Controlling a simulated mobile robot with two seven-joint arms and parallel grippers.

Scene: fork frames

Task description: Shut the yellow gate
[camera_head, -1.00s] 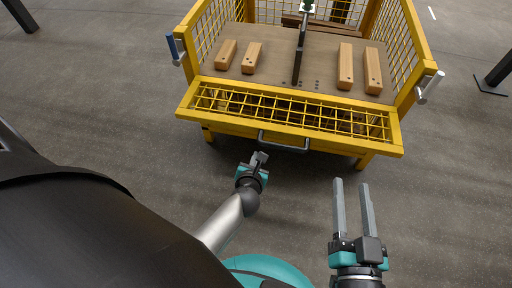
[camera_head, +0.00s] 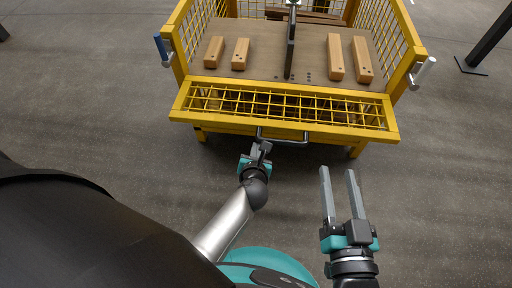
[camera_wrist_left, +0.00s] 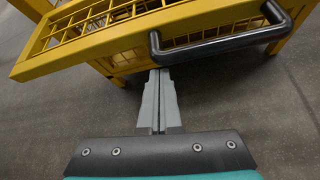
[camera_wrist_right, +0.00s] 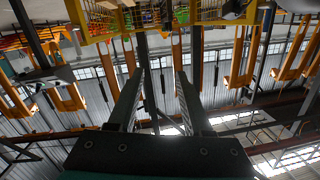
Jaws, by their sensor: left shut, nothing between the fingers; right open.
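The yellow gate (camera_head: 283,121) is a mesh-filled frame at the near side of a yellow cage. It is folded down and sticks out toward me. A dark bar handle (camera_head: 283,140) is on its near edge; the handle also shows in the left wrist view (camera_wrist_left: 215,46). My left gripper (camera_head: 262,149) is shut and empty, just below the handle's left end. In the left wrist view its fingertips (camera_wrist_left: 158,73) lie just under the handle's left end; whether they touch it I cannot tell. My right gripper (camera_head: 338,170) is open and empty, right of the handle, pointing toward the cage.
The cage has a brown floor (camera_head: 270,66) with several wooden blocks (camera_head: 335,57) and a dark upright divider (camera_head: 291,45). A blue latch (camera_head: 161,48) is at the left post and a grey latch (camera_head: 424,72) at the right post. Grey floor lies around.

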